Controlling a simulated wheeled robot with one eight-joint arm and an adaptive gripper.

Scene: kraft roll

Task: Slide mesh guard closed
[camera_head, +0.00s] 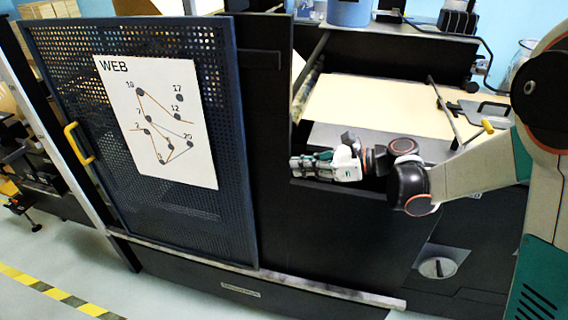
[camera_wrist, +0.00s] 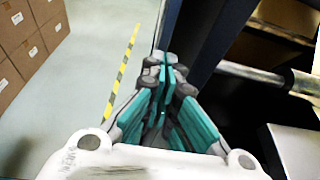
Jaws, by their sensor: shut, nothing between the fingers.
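The mesh guard (camera_head: 215,120) is a dark blue perforated panel standing upright at the left of the machine in the head view. It carries a white WEB sheet (camera_head: 155,122) and a yellow handle (camera_head: 78,144) on its left edge. A pale lower rail (camera_head: 330,288) runs along its foot and on to the right. My gripper (camera_head: 296,168) is shut and empty, right of the guard's right edge, in front of the machine's opening. In the wrist view my gripper (camera_wrist: 166,66) has its fingers together beside a dark blue upright edge (camera_wrist: 212,40); I cannot tell whether they touch it.
The open bay right of the guard shows a kraft paper surface (camera_head: 385,108) and a yellow-tipped tool (camera_head: 487,126). Cardboard boxes (camera_wrist: 25,45) stand at the left in the wrist view. Bare floor with a yellow-black stripe (camera_head: 50,290) lies in front.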

